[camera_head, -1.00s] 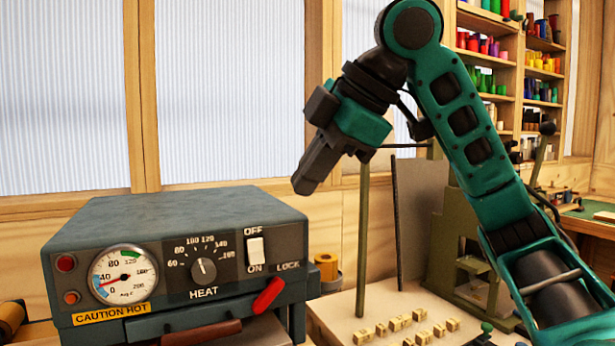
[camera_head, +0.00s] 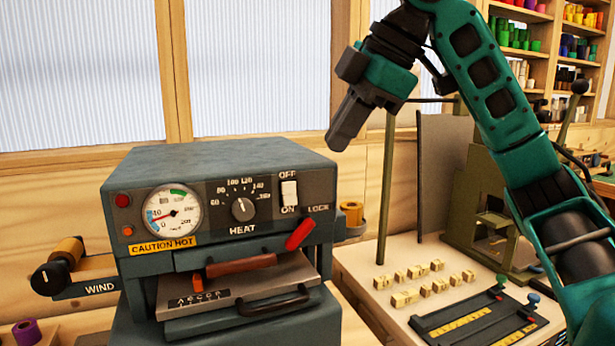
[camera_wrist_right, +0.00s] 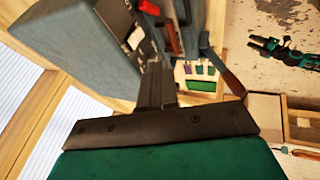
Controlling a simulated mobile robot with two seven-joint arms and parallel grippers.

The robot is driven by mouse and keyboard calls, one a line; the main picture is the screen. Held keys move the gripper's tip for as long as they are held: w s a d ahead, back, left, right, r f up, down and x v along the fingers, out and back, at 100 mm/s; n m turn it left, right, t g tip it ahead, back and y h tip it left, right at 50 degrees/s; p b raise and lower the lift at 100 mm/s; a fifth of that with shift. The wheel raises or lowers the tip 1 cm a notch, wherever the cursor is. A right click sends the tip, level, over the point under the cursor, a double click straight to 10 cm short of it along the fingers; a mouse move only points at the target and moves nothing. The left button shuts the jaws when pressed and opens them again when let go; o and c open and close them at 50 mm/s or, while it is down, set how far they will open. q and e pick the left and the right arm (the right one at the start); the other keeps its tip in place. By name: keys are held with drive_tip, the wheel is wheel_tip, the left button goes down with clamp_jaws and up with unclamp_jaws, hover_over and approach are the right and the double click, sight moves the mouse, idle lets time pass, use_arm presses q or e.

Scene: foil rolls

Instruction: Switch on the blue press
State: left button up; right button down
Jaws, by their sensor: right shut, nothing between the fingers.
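The blue press (camera_head: 225,165) is a blue-grey box on the left in the head view. Its front has a gauge, a HEAT dial (camera_head: 243,209), a white rocker switch (camera_head: 289,194) between OFF above and ON below, and a red LOCK lever (camera_head: 300,234). The lamps at its left edge look dull. My right gripper (camera_head: 334,146) is shut and empty, in the air up and right of the switch, clear of the press. In the right wrist view the gripper (camera_wrist_right: 155,75) points past the press's switch panel (camera_wrist_right: 135,38). My left gripper is out of view.
A WIND knob (camera_head: 52,279) is left of the press. On the right, a pale board (camera_head: 352,268) carries small letter blocks (camera_head: 410,278) and a dark tray (camera_head: 475,325). A green hand press (camera_head: 470,215) and a thin post (camera_head: 386,190) stand behind.

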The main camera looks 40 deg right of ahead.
approach(288, 203)
wheel_tip(288, 203, down, 4)
drive_tip(key=s+a, duration=0.2)
drive_tip(key=shift+w+d+f, duration=0.1)
drive_tip(key=shift+w+f, duration=0.15)
drive_tip(key=shift+w, duration=0.45)
drive_tip(key=shift+w+d+f, duration=0.1)
drive_tip(key=shift+w+f, duration=0.15)
drive_tip(key=shift+w, duration=0.45)
drive_tip(key=shift+w+f, duration=0.25)
drive_tip(key=shift+w, duration=0.45)
drive_tip(key=shift+w+f+t+b, duration=0.15)
drive_tip(key=shift+t+b, duration=0.45)
drive_tip(key=shift+b, duration=0.1)
